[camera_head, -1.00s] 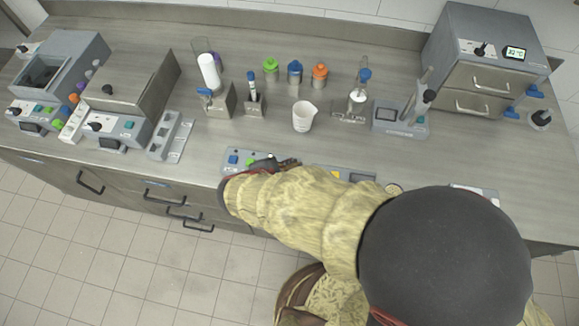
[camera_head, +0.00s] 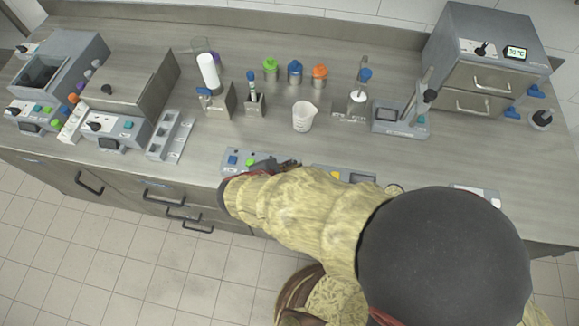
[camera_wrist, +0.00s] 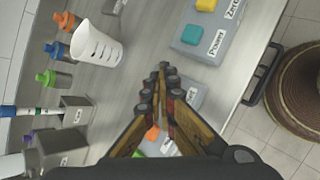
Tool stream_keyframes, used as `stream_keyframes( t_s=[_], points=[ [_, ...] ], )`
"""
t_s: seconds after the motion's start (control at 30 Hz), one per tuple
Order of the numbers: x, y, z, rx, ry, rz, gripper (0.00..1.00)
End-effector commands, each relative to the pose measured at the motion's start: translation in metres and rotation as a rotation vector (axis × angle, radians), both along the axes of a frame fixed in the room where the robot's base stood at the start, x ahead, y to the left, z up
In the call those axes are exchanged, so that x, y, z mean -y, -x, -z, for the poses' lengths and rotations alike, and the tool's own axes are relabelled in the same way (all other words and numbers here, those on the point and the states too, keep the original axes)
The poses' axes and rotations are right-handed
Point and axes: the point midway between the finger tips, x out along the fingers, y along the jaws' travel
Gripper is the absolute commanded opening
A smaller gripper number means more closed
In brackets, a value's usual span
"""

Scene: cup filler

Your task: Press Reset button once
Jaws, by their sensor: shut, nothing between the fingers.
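A grey control panel (camera_head: 226,167) sits at the front edge of the bench, with a blue button (camera_head: 232,160) and a green button (camera_head: 250,162) visible. My gripper (camera_head: 292,163) is over its right part and hides the rest. In the wrist view my gripper (camera_wrist: 160,72) is shut and empty. An orange button (camera_wrist: 152,133) and a green button (camera_wrist: 138,153) show between and beside the finger links. I cannot tell whether the fingertips touch the panel.
A second panel (camera_wrist: 208,38) carries yellow and teal buttons marked Zero and Power. A white beaker (camera_head: 304,117) stands behind the panels, with a vial holder (camera_head: 254,104) to its left. Several capped bottles stand farther back. Open bench lies between the beaker and the panels.

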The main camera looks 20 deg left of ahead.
Motion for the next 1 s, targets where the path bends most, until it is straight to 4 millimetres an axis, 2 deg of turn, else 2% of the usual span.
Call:
stream_keyframes(
  t_s=[0.33, 0.77, 1.0],
  points=[
    [0.0, 0.0, -0.016, -0.001, 0.001, 0.0, 0.0],
    [0.0, 0.0, -0.02, 0.0, 0.0, 0.0, 0.0],
    [0.0, 0.0, -0.04, 0.001, -0.001, 0.0, 0.0]
  ],
)
